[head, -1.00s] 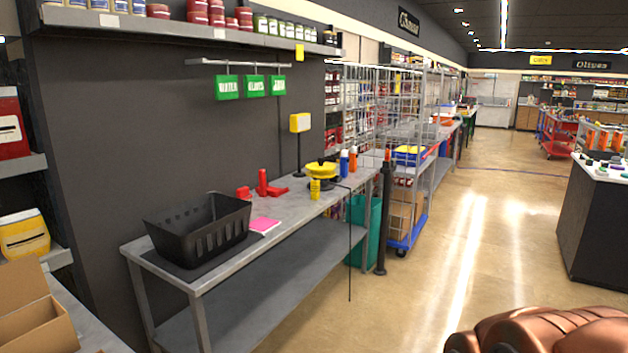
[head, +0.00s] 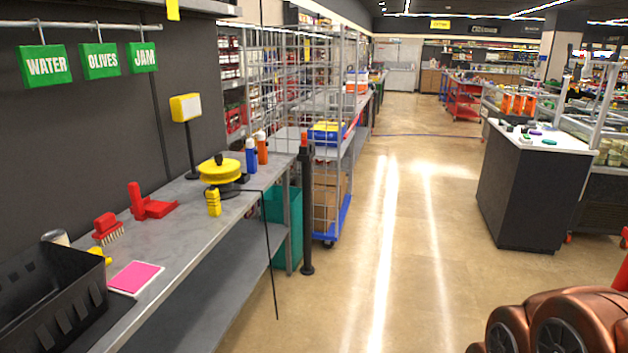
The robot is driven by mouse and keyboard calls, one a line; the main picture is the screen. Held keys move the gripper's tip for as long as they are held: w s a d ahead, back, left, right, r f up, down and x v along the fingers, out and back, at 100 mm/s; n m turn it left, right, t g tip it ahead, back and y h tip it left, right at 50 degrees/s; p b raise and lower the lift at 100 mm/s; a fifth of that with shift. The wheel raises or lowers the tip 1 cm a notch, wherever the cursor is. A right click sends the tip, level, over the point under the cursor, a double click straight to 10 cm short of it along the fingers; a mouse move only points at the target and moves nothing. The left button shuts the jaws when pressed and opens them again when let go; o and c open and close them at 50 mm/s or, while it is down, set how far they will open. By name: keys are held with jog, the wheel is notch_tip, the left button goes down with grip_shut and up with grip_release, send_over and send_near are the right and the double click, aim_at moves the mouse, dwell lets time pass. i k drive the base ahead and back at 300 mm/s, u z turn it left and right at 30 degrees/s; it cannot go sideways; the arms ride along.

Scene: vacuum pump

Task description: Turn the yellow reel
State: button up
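The yellow reel (head: 219,170) sits on a dark base on the grey workbench, towards its far end, in the head view. A small dark knob stands up from its top. A small yellow bottle (head: 213,202) stands just in front of it. A thin black rod or line runs from beside the reel past the bench's front edge and hangs down towards the floor. My gripper is not in view. Only a copper-coloured part of my own body shows at the lower right.
The grey bench (head: 180,254) also holds a black basket (head: 48,300), a pink pad (head: 136,278), a red brush (head: 107,229), a red tool (head: 150,204), and blue (head: 251,156) and orange (head: 262,148) bottles. A black post (head: 306,210) stands beyond. The floor (head: 400,250) right of the bench is clear.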

aim_at(218, 171)
jog(key=z, duration=0.05)
jog(key=i, duration=1.65)
jog(key=u, duration=0.85)
jog(key=i, duration=0.95)
jog(key=u, duration=1.45)
jog(key=i, duration=0.55)
jog(key=u, duration=0.4)
